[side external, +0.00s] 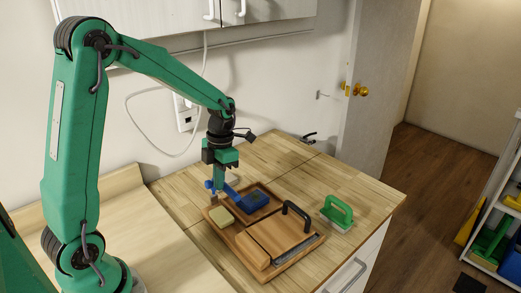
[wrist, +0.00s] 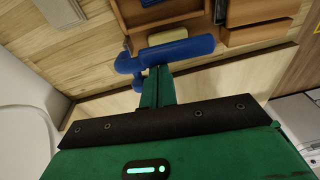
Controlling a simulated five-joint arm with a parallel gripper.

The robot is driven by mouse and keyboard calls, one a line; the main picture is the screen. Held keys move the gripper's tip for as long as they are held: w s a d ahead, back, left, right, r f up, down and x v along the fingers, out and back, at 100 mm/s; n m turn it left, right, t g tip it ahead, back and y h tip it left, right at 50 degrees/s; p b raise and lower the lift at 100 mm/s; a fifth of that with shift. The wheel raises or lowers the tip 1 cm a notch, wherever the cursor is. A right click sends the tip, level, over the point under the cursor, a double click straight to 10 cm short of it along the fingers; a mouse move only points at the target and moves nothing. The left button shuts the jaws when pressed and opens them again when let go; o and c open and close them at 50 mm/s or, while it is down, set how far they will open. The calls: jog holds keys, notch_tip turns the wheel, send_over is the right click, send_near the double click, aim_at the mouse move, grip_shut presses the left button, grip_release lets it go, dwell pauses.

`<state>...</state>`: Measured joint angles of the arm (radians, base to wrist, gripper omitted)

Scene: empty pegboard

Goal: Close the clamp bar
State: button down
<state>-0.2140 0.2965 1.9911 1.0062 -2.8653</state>
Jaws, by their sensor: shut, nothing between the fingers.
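The blue clamp bar (wrist: 185,50) shows in the wrist view as a thick rounded bar with a bent end at the left. In the side view the blue bar (side external: 229,190) slants down toward a blue block (side external: 256,200) in the wooden tray (side external: 268,190). My gripper (wrist: 156,72) is shut and empty, with its tips right at the bar near the bent end. I cannot tell whether they touch it. In the side view my gripper (side external: 214,198) points down at the tray's back left corner, and its tips are partly hidden by the blue part.
A green-handled brush (side external: 337,211) stands to the right.

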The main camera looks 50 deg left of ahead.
jog(key=shift+w+d+f, duration=0.1)
jog(key=shift+w+f, duration=0.1)
jog(key=shift+w, duration=1.15)
jog(key=shift+w+d+f+g, duration=0.1)
jog(key=shift+w+f+g, duration=0.2)
jog(key=shift+w+g, duration=0.25)
jog(key=shift+w+f+g, duration=0.3)
jog(key=shift+w+g, duration=0.05)
jog(key=shift+w, duration=0.3)
jog(key=shift+w+f, duration=0.95)
jog(key=shift+w+d+f, duration=0.1)
jog(key=shift+w+f, duration=0.3)
jog(key=shift+f, duration=0.35)
jog(key=shift+w+f, duration=0.35)
jog(key=shift+f, duration=0.4)
jog(key=shift+r, duration=1.9)
jog(key=w+r, duration=0.2)
jog(key=w, duration=0.7)
jog(key=shift+w+d+r, duration=0.3)
jog(key=shift+r, duration=0.05)
